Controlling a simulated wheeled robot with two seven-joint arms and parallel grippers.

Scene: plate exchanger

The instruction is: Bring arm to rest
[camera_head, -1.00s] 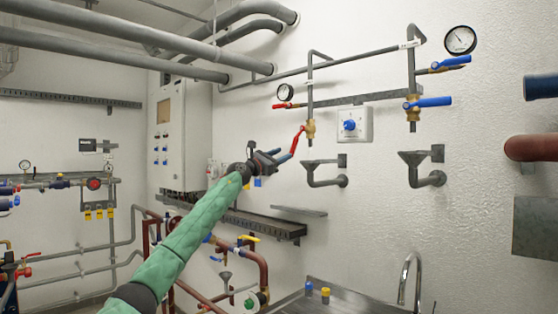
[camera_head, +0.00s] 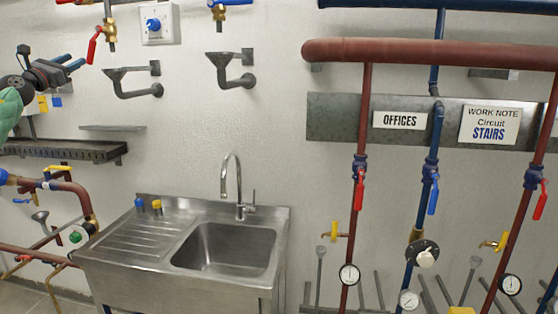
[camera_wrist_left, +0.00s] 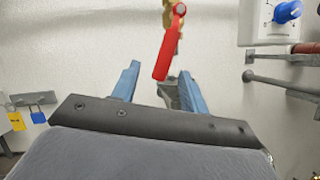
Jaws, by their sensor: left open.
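My left gripper (camera_head: 77,65) is at the far left of the head view, with its green-sleeved arm (camera_head: 10,110) cut off by the picture edge. Its two blue fingers are apart with nothing held between them. A red valve lever (camera_head: 94,46) hangs down close to the fingertips. In the left wrist view, the lever (camera_wrist_left: 169,50) appears in line with the gap between the fingers of the left gripper (camera_wrist_left: 160,69). I cannot tell whether a finger touches it. My right gripper is not in view.
A steel sink (camera_head: 225,248) with a tap (camera_head: 232,185) stands below. Two grey funnel drains (camera_head: 130,85) (camera_head: 228,70) are on the wall right of the gripper. Red and blue pipes (camera_head: 365,140) with valves fill the right side. Wall above the sink is mostly bare.

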